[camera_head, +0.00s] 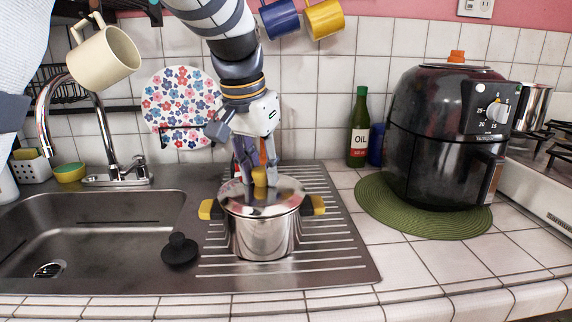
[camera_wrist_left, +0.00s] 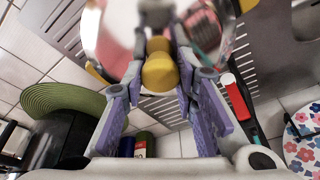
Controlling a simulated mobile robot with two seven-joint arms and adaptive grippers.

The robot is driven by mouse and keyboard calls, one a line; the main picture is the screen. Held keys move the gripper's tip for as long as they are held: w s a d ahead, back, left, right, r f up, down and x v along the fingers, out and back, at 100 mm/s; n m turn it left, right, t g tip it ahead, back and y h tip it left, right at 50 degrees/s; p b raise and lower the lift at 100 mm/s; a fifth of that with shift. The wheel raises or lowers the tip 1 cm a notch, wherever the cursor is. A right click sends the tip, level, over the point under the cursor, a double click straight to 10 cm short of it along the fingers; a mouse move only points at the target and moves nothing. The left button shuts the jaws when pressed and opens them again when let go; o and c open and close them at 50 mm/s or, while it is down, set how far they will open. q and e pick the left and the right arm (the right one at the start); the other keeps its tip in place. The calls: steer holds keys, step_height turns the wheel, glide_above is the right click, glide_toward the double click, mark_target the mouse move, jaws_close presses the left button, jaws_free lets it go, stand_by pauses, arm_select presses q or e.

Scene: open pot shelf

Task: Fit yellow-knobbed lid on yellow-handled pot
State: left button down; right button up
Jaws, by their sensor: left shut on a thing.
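The steel pot (camera_head: 265,237) with yellow handles stands on the ribbed drainboard, right of the sink basin. The shiny lid (camera_head: 285,196) is at the pot's top, over its opening. I cannot tell whether its rim is fully seated. Its yellow knob (camera_head: 259,177) points up. My left gripper (camera_head: 258,170) comes down from above and is shut on the knob. In the left wrist view the knob (camera_wrist_left: 160,72) shows between the fingers of my left gripper (camera_wrist_left: 160,85), with the blurred lid (camera_wrist_left: 112,35) beyond it. My right gripper is in neither view.
Mugs (camera_head: 325,18) hang above. The tiled counter at front right is clear.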

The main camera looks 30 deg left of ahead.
arm_select(q)
steer(key=shift+f, duration=0.35)
stand_by(0.5)
steer(key=c, duration=1.2)
jaws_free()
steer(key=v, duration=1.2)
